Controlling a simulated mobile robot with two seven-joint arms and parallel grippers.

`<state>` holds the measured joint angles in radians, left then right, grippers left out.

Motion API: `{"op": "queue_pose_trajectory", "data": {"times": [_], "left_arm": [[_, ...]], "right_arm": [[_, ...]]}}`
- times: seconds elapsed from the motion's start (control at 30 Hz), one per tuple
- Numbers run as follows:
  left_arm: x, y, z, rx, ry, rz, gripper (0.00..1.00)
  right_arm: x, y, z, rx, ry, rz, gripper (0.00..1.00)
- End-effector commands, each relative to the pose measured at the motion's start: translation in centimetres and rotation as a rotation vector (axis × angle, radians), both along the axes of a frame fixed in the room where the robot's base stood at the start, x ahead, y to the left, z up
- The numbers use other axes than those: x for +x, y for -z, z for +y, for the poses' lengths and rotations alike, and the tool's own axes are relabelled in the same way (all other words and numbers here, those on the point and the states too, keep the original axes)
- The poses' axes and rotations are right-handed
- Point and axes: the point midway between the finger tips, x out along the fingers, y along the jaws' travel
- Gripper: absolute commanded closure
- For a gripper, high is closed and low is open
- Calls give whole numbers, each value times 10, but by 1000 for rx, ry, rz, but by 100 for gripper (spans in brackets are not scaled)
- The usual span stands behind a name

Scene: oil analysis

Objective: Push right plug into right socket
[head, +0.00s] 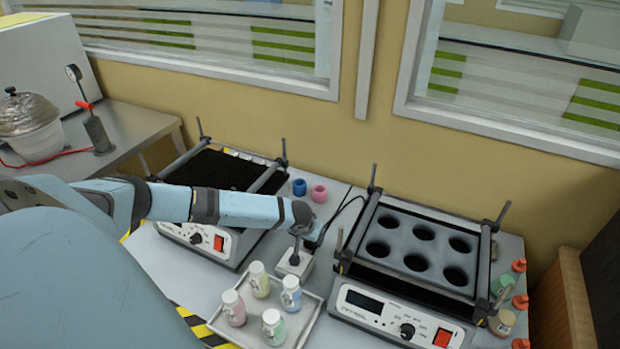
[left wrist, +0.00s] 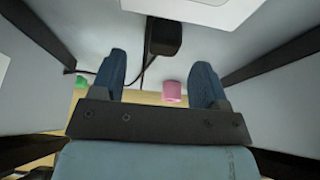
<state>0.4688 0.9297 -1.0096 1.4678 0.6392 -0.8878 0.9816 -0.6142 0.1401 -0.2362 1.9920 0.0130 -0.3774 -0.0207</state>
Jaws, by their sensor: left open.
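A pale socket block (head: 294,264) stands on the table between the two machines. A black plug (head: 314,239) with a dark cable is beside it, partly hidden by my left gripper (head: 301,232). My left arm reaches in from the left and its gripper is just above the block. In the left wrist view the gripper (left wrist: 160,75) is open, with the black plug (left wrist: 163,36) lying between the lines of its two fingers, beyond the tips and apart from them. I cannot tell how deep the plug sits. My right gripper is not in view.
A tray (head: 308,325) with several capped bottles is in front of the block.

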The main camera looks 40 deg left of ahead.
Motion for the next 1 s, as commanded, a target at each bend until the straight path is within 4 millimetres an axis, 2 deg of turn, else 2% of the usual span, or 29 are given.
{"op": "queue_pose_trajectory", "data": {"times": [0.37,0.77,0.9,1.0], "left_arm": [[17,44,11,0,-1,1,32],[18,46,11,0,0,0,32],[18,46,11,0,0,0,64],[18,46,11,0,0,0,83]], "right_arm": [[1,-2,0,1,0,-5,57],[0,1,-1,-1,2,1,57],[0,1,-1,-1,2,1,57],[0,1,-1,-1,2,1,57]]}}
